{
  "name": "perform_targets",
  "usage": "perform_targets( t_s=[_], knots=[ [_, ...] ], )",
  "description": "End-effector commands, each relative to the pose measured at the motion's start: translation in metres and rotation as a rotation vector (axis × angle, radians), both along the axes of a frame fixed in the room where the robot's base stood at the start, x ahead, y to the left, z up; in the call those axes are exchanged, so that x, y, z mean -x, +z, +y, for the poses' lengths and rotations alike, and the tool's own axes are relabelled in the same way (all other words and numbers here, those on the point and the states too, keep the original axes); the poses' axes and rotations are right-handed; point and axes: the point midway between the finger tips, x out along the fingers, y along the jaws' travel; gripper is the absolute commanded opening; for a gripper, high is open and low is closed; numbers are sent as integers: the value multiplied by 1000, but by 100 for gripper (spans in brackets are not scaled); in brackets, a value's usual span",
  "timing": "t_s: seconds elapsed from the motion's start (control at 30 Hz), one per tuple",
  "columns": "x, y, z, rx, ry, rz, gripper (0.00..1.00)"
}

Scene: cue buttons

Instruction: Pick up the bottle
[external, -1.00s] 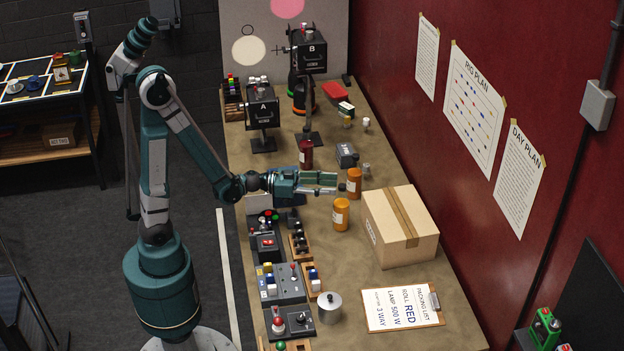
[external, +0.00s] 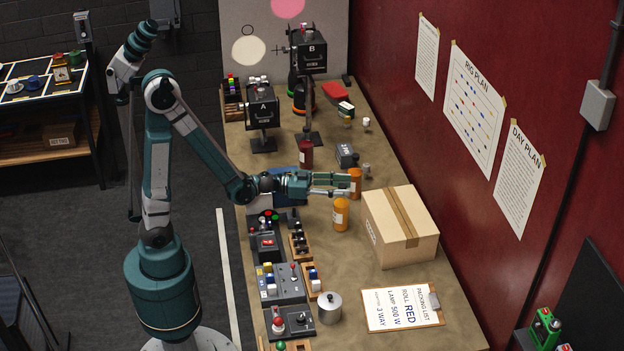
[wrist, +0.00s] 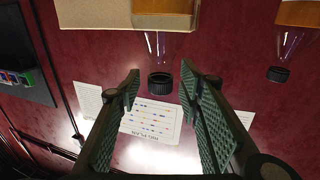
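Two orange see-through bottles with pale labels stand on the table: a front bottle (external: 340,216) beside the cardboard box and a rear bottle (external: 355,186) a little farther back. A dark red bottle (external: 306,154) stands farther left. My gripper (external: 346,186) is level above the table and open, its fingertips overlapping the rear bottle in the external view. The wrist view is upside down. In it one orange bottle (wrist: 165,20) with a black cap lies between the open fingers (wrist: 160,80), untouched as far as I see; another orange bottle (wrist: 298,13) is at the right.
The cardboard box (external: 400,228) stands close right of the front bottle. Control panels (external: 282,283) and a metal pot (external: 329,308) are toward the front. Lamp A (external: 263,110) and lamp B (external: 308,50) stand at the back. A clipboard (external: 402,307) lies front right.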

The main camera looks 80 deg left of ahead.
Motion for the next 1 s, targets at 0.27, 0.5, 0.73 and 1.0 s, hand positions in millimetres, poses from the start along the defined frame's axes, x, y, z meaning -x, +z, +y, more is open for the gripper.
perform_targets(
  t_s=[0.27, 0.5, 0.73, 1.0],
  knots=[
    [0, 0, 0, 0, 0, 0, 28],
    [0, 0, 0, 0, 0, 0, 0],
    [0, 0, 0, 0, 0, 0, 0],
    [0, 3, 0, 0, 0, 0, 0]
  ],
)
